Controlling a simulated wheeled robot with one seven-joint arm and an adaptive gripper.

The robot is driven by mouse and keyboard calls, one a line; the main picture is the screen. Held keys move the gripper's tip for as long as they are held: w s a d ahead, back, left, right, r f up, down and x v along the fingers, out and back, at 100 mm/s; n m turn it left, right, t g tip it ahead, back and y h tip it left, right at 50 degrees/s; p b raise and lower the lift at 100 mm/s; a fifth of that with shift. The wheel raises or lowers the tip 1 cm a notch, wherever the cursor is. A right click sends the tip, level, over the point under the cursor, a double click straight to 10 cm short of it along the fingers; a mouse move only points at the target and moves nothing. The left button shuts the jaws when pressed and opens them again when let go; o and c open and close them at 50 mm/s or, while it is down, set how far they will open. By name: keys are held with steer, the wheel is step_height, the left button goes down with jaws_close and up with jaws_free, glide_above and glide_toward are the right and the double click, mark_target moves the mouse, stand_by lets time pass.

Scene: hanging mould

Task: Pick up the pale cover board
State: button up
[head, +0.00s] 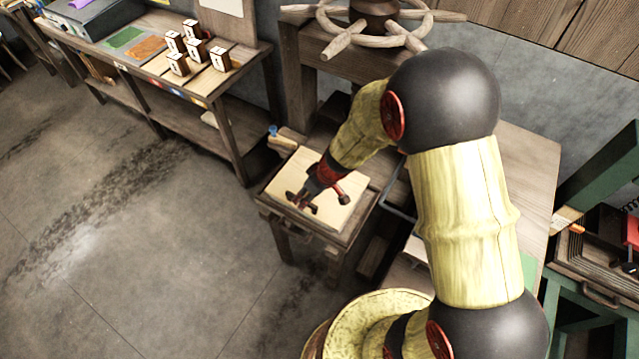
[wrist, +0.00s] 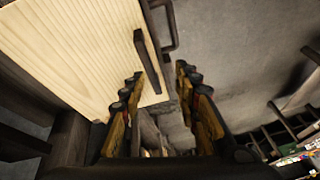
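The pale cover board (head: 346,216) lies flat on a small wooden stand in the head view, and my gripper (head: 302,202) is over its near left part. In the wrist view the board (wrist: 70,50) fills the upper left, with visible wood grain. A dark bar, seemingly a handle (wrist: 147,60), runs along the board near its right edge. My gripper (wrist: 159,72) is open, its two fingers well apart, with the bar's lower end just ahead of and near the left finger. I cannot tell whether either finger touches the board.
A wooden stand (head: 285,228) carries the board. A long bench (head: 135,62) at the upper left holds several small labelled blocks (head: 195,50). A spoked wooden wheel (head: 400,28) tops a frame behind the board. A green rack (head: 590,190) stands at the right. The floor at left is clear.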

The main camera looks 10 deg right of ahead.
mark_target(303, 200)
steer(key=shift+w+d+r+n+t, duration=0.15)
steer(key=shift+w+d+n+t, duration=0.2)
steer(key=shift+w+n, duration=0.45)
steer(key=shift+s+n, duration=0.1)
steer(key=shift+n, duration=0.3)
steer(key=shift+f, duration=0.2)
steer(key=shift+b+x, duration=0.95)
steer(key=shift+x, duration=2.75)
steer(key=shift+s+d, duration=0.1)
steer(key=shift+d, duration=0.1)
steer(key=shift+f+b, duration=0.3)
steer(key=shift+b, duration=0.3)
steer(key=shift+c, duration=0.6)
jaws_close()
